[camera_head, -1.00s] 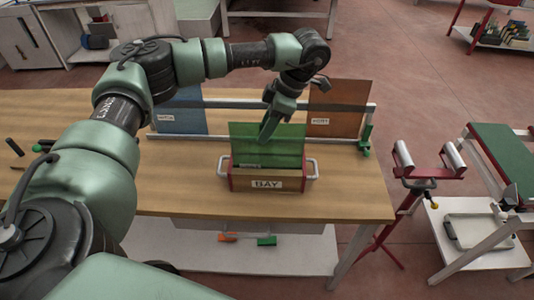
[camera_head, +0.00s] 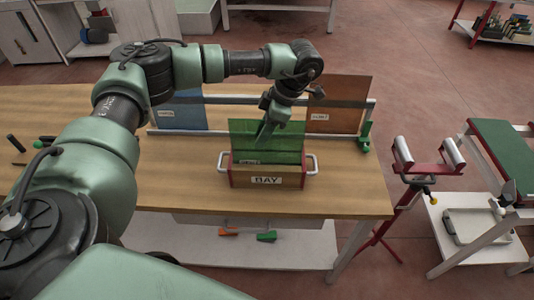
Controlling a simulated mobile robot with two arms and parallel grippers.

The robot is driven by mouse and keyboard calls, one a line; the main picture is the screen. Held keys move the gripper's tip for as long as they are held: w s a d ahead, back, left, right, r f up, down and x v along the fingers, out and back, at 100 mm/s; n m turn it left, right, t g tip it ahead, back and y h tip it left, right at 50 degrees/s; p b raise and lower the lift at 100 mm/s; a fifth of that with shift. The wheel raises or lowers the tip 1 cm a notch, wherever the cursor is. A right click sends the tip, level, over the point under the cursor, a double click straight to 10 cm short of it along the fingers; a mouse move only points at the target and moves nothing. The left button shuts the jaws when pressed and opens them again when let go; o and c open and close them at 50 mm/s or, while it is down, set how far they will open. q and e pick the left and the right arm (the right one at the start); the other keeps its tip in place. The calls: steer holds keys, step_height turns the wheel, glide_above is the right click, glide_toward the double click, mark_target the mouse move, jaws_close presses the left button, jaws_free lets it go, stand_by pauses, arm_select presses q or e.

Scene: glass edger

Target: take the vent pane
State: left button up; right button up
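A small label low on this pane is too small to read. A blue pane (camera_head: 182,118) and a brown pane (camera_head: 337,92) stand in a rack behind; their labels are also unclear, so I cannot tell which is the vent pane. My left gripper (camera_head: 266,134) points down at the upper part of the green pane. Whether its fingers touch or grip the pane is not clear. My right gripper is out of view.
A pale rail (camera_head: 350,105) of the rack runs behind the box. The wooden table (camera_head: 345,190) is bare to the right of the box. A red stand with pale rollers (camera_head: 404,151) and a green-topped table (camera_head: 505,150) stand at the right.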

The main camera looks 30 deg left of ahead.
arm_select(q)
jaws_close()
steer(key=shift+r, duration=0.1)
stand_by(1.4)
